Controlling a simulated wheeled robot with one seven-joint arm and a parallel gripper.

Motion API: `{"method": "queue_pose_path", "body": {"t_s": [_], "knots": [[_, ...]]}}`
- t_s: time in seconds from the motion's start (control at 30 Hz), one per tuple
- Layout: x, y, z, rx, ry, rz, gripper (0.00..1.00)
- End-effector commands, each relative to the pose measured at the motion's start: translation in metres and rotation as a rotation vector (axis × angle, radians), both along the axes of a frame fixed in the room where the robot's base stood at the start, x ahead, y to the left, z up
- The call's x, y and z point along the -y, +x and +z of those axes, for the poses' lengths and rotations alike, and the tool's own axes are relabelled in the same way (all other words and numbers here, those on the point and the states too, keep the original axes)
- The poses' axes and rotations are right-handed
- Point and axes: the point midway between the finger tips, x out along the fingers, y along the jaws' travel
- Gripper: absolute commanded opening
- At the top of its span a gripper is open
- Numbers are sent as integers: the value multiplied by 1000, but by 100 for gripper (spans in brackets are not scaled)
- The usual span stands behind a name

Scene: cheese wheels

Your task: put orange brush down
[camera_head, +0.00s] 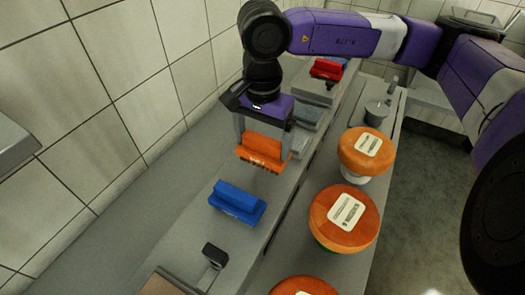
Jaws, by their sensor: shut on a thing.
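The orange brush (262,149) is held between the fingers of my gripper (262,150), which points down from the purple and black arm. The gripper is shut on the brush's body. The brush looks held above the grey counter (165,240), behind a blue brush in the picture. I cannot tell how large the gap under it is.
A blue brush (237,203) lies on the counter, nearer the camera. A red brush (326,68) lies farther back. Several orange cheese wheels (343,217) stand along the right. A dark-topped fixture (214,256) is at front. A tiled wall (110,85) bounds the left.

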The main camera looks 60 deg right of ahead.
Motion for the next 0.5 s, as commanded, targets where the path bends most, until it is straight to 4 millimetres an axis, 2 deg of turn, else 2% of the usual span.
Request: {"method": "queue_pose_path", "body": {"t_s": [0.13,0.33,0.5], "knots": [[0,0,-10,-1,1,-1,47],[0,0,-38,-1,3,0,47],[0,0,-47,1,0,1,47]]}}
